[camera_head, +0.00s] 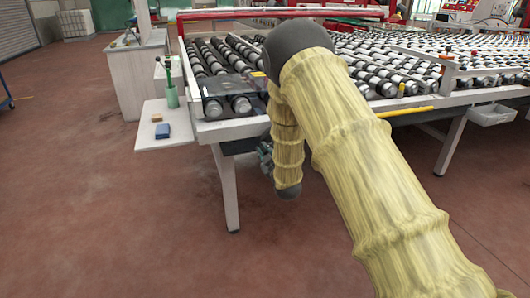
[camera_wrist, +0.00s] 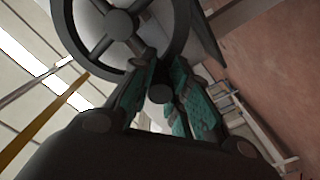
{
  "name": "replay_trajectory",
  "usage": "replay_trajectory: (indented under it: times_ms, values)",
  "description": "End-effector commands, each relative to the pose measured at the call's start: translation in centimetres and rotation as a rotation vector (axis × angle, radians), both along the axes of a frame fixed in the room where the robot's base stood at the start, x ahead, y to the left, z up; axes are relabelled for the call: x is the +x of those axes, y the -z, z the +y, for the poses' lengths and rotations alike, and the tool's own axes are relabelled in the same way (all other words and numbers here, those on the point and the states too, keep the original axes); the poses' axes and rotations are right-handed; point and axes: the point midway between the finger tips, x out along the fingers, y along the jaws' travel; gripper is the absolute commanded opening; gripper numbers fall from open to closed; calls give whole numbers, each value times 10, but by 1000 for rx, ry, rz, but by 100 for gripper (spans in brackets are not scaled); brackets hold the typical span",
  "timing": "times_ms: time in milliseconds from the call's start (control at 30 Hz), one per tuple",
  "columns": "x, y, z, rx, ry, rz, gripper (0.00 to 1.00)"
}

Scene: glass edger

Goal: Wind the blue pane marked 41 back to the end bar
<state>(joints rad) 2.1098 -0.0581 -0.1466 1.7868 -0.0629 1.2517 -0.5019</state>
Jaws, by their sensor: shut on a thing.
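A dark, see-through pane (camera_head: 232,86) lies on the rollers at the near left end of the roller table; its mark cannot be read. A dark spoked handwheel (camera_wrist: 118,22) fills the top of the wrist view. My gripper (camera_wrist: 163,75), with teal finger pads, is shut on the wheel's dark handle (camera_wrist: 160,93), whose round end shows between the fingers. In the head view my gripper (camera_head: 265,156) is mostly hidden behind my arm, below the table's front edge. The wheel is hidden there. I cannot pick out the end bar with certainty.
The white-framed roller table (camera_head: 240,129) spans the back. A table leg (camera_head: 227,190) stands left of my gripper. The red floor in front is clear.

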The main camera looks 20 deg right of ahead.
Motion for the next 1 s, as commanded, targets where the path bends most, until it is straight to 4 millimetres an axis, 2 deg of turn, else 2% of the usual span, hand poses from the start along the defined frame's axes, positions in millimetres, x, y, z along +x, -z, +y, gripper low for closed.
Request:
replay_trajectory:
  times_ms: [333, 867, 900, 1000]
  values:
    - [-1, 11, -3, -143, 2, -3, 0]
    - [-1, 12, -4, -167, 3, -3, 0]
    - [-1, 12, -4, -167, 3, -3, 21]
    - [-1, 12, -4, -166, 4, -2, 37]
